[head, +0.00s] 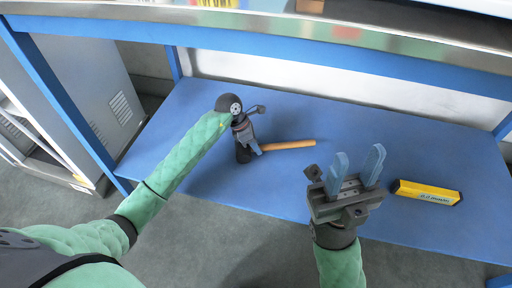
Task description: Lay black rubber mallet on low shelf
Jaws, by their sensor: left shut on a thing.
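The black rubber mallet has a dark head (243,154) and a light wooden handle (290,145) that points right. My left gripper (253,146) is shut on the mallet beside its head, where the handle starts. The mallet is over the blue low shelf (200,165). I cannot tell whether it touches the surface. My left gripper and wrist hide part of the mallet. My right gripper (359,157) is open and empty, with its fingers pointing up in the picture, in front of the shelf's right half.
A yellow box (427,193) with a dark end lies on the shelf at the right. A blue-edged upper worktop (300,30) overhangs the shelf. A grey cabinet (85,75) stands at the left. The shelf is clear left of the mallet and behind my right gripper.

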